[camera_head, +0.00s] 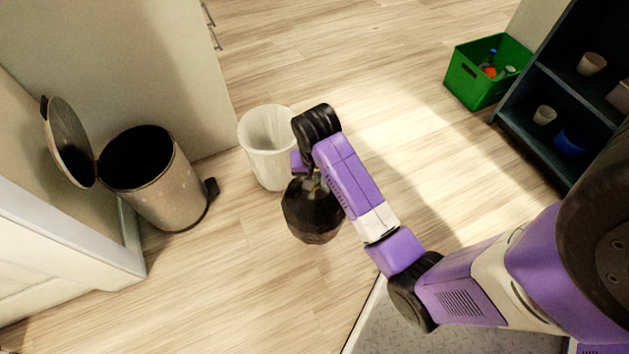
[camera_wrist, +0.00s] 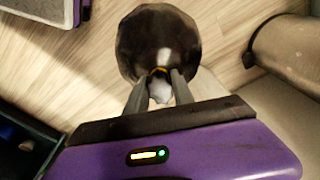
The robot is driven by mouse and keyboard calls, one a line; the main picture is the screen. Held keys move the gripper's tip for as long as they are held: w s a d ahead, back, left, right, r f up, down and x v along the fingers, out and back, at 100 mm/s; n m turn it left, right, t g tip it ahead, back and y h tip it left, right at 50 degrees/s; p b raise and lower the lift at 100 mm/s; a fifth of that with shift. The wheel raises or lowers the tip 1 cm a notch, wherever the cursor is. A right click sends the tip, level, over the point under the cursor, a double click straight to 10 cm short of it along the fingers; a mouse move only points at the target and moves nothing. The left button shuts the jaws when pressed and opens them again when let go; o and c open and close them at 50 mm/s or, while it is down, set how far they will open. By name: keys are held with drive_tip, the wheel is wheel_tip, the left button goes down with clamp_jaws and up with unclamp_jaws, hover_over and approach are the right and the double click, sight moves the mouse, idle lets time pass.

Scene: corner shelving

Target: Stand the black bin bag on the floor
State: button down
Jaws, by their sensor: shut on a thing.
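The black bin bag (camera_head: 311,212) is a dark, rounded, shiny bundle hanging under my gripper (camera_head: 312,176) in the head view. In the wrist view my gripper (camera_wrist: 159,84) is shut on the bag's neck, near an orange-yellow tie. The bag's body (camera_wrist: 158,38) extends beyond the fingertips there. The bag seems to hang a little above the wooden floor (camera_head: 250,270), but I cannot tell the exact gap. In the head view the fingertips are mostly hidden by the wrist and the bag.
A white bin (camera_head: 268,165) stands just behind the bag. A metal pedal bin (camera_head: 165,190) with its lid open stands at the left. A green crate (camera_head: 470,88) and a dark shelf (camera_head: 545,95) are at the back right. Floor in front of the bag is clear.

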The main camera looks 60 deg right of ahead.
wheel_tip(320, 180, down, 16)
drive_tip(key=b, duration=0.6)
drive_tip(key=shift+b, duration=0.35)
drive_tip(key=shift+w+f, duration=0.1)
drive_tip(key=shift+f, duration=0.15)
drive_tip(key=c, duration=1.1)
unclamp_jaws()
drive_tip(key=shift+f, duration=0.1)
